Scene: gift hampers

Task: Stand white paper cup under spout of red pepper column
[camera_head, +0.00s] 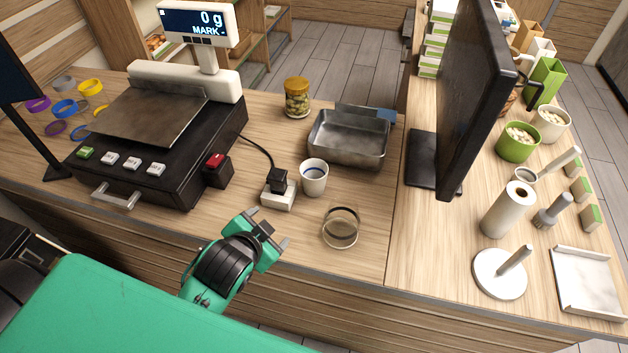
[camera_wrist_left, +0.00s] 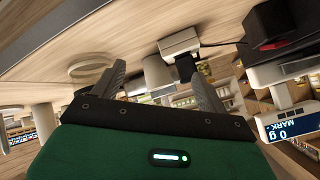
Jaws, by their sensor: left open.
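A white paper cup (camera_head: 314,180) with a blue line stands upright on the wooden counter, right of a white power socket. In the left wrist view, a pale rounded shape that looks like the cup (camera_wrist_left: 157,75) shows between and beyond the fingers. My left gripper (camera_head: 264,229) is open and empty, near the counter's front edge. It is left of and nearer than the cup, and apart from it. Its two fingers also show in the left wrist view (camera_wrist_left: 160,88). I see no red pepper column or spout in either view. My right gripper is not in view.
The power socket (camera_head: 279,193) with a black plug is close to the gripper. A round glass dish (camera_head: 341,228) lies right of it. A black scale (camera_head: 170,165) stands left, a metal tray (camera_head: 350,140) and a jar (camera_head: 297,98) behind. A monitor (camera_head: 470,95) stands right.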

